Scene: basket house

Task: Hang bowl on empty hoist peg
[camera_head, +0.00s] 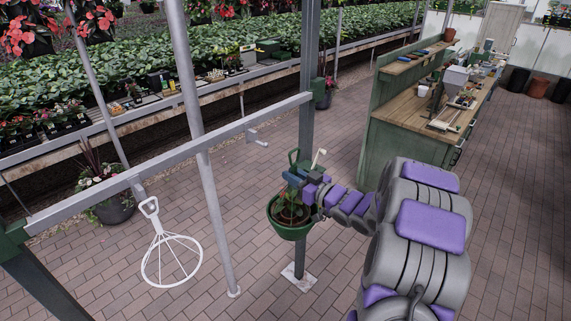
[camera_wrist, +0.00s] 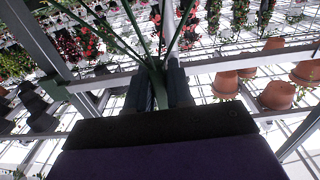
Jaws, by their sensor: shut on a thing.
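My gripper is shut on the bowl's green hanger, which shows between the fingers (camera_wrist: 159,88) in the wrist view as green arms spreading out above. The bowl looks roughly upright. An empty peg (camera_head: 258,138) sticks out of the grey hoist beam (camera_head: 225,132), up and left of the bowl. A white wire hanger (camera_head: 172,258) hangs at the beam's left part. The bowl's body is out of the wrist view.
A grey slanted pole (camera_head: 205,165) and a dark post (camera_head: 306,100) stand by the beam. A green workbench (camera_head: 405,130) is at the right back. Planting benches (camera_head: 160,105) run along the back left.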

